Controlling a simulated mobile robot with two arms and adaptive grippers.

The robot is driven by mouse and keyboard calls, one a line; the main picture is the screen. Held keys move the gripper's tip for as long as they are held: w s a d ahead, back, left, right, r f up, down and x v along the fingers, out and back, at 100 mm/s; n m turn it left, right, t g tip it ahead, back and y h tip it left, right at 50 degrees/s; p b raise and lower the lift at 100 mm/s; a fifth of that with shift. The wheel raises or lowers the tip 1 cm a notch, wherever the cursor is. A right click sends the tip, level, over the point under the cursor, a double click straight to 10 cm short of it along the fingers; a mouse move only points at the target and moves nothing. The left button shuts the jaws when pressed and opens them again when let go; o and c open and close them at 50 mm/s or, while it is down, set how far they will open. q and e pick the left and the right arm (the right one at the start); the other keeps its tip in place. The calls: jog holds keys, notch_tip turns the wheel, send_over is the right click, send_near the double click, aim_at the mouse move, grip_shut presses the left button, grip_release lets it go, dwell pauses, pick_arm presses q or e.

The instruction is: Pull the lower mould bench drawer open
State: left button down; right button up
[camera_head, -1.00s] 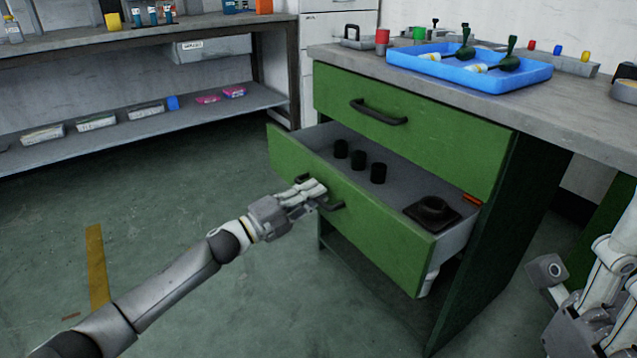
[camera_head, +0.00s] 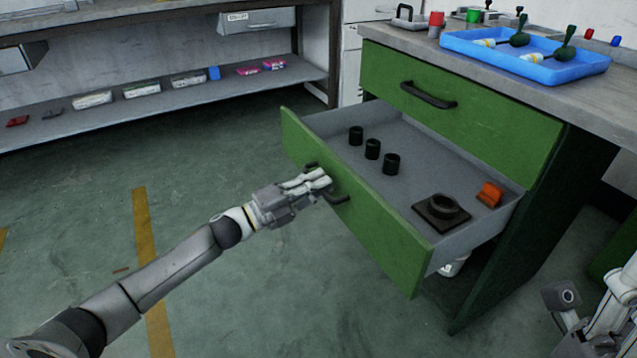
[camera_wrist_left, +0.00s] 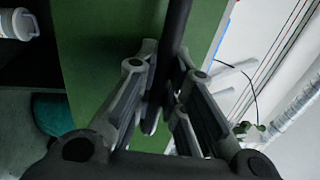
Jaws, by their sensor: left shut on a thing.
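The lower green drawer (camera_head: 385,232) of the mould bench (camera_head: 585,185) is open, with its grey inside showing. It holds several dark parts: small black cylinders (camera_head: 373,149), a black square block with a round collar (camera_head: 440,212), and an orange piece (camera_head: 490,194). My left gripper (camera_head: 318,186) is shut on the drawer's dark handle (camera_head: 338,198). In the left wrist view, the handle (camera_wrist_left: 174,30) runs between the fingers (camera_wrist_left: 165,105) in front of the green drawer front (camera_wrist_left: 110,50). My right gripper (camera_head: 562,297) is at the lower right, apart from the bench; its fingers cannot be made out.
The upper drawer (camera_head: 460,100) is closed. A blue tray (camera_head: 560,72) with green-handled tools stands on the bench top. A shelf (camera_head: 140,110) with boxes runs along the back left. A white container (camera_head: 453,268) shows below the drawer.

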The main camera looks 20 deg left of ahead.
pick_arm(q)
jog(key=c, duration=1.5)
grip_release()
jog(key=v, duration=1.2)
